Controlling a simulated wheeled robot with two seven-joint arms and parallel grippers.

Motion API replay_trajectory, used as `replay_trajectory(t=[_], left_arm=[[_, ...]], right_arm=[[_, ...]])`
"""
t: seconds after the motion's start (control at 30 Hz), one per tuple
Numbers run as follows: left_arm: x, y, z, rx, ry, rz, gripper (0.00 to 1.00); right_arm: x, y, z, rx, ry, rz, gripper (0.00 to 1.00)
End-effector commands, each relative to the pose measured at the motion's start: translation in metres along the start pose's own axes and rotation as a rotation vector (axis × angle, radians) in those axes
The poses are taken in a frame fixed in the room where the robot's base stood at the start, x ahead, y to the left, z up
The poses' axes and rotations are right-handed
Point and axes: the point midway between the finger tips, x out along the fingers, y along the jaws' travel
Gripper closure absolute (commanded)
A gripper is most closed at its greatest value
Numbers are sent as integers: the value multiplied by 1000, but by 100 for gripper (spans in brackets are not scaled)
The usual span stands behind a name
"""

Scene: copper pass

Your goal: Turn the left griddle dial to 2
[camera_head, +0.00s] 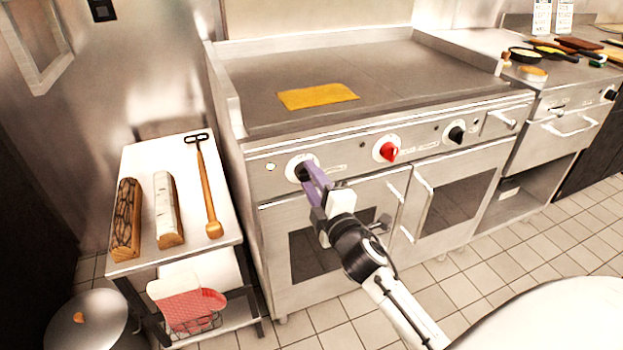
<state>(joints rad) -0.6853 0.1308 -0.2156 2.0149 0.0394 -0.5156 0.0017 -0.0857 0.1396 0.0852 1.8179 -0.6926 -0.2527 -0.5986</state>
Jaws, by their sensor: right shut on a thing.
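The griddle (400,70) is a steel unit with a flat dark top and a front panel with several dials. The left dial (299,170) sits on a white round plate at the panel's left end. My right gripper (307,172) is at this dial, its purple fingers shut on it. The fingers hide most of the dial, so its pointer and numbers cannot be read. A red dial (388,151) and a black dial (456,134) are farther right on the panel. My left gripper is not in view.
A yellow cloth (317,95) lies on the griddle top. A side table (140,150) at left holds two logs and a long wooden-handled tool. A lidded pot (90,318) stands at lower left. Oven door handles (416,212) stick out below the panel. Tiled floor in front is open.

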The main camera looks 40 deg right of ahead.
Motion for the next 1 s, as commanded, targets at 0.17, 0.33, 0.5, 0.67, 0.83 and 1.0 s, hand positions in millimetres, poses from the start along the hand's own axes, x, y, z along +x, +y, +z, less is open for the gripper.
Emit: replay_trajectory(t=[0.17,0.33,0.5,0.67,0.83,1.0], left_arm=[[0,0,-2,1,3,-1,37],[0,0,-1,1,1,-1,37],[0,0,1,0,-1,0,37],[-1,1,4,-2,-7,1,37],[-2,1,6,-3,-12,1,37],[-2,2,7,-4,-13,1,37]], right_arm=[[0,0,1,25,-1,0,88],[0,0,1,29,-1,0,88],[0,0,1,28,-1,0,88],[0,0,1,27,-1,-1,48],[0,0,0,27,-1,0,48],[-3,-1,0,27,0,-1,48]])
